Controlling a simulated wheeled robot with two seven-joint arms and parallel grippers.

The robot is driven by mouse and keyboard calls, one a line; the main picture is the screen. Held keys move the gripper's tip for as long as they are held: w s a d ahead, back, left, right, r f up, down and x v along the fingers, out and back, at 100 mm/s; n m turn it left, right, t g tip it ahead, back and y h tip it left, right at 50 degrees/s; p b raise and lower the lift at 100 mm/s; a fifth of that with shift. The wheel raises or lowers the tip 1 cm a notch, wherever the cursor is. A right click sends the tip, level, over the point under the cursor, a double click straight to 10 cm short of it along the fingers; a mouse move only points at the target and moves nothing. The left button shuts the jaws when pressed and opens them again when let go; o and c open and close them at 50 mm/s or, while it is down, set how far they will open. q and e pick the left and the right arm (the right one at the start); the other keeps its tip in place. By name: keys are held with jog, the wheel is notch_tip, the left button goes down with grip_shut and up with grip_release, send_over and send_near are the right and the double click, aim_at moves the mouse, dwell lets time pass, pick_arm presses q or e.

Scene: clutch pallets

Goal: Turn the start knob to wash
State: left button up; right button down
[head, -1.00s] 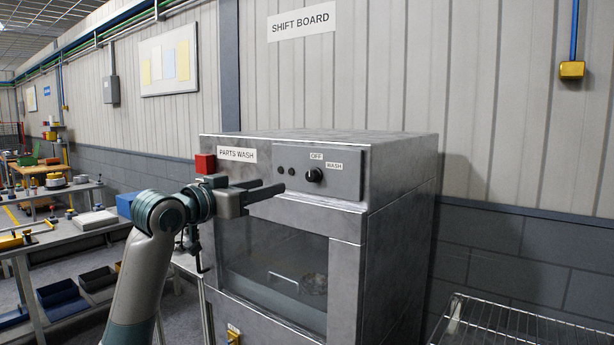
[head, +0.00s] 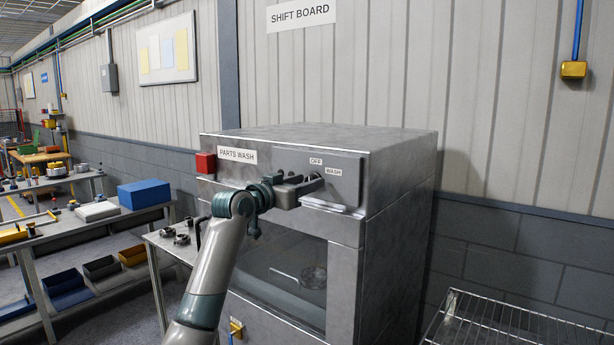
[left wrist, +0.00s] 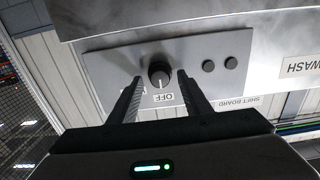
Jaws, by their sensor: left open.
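The start knob (left wrist: 159,73) is a small black knob on the grey control panel (left wrist: 110,60) of the parts washer (head: 400,185). In the left wrist view its white mark is at the OFF label (left wrist: 163,97). In the head view the gripper (head: 308,183) mostly hides the knob. My right gripper is not in view.
A red box (head: 206,162) is on the washer's left front corner. A wire rack (head: 500,325) stands at the lower right. Workbenches with a blue box (head: 144,194) and parts are at the left.

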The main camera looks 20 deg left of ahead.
pick_arm(q)
jog(key=shift+w+d, duration=0.15)
jog(key=shift+w, duration=0.3)
jog(key=shift+s, duration=0.1)
jog(key=c, duration=1)
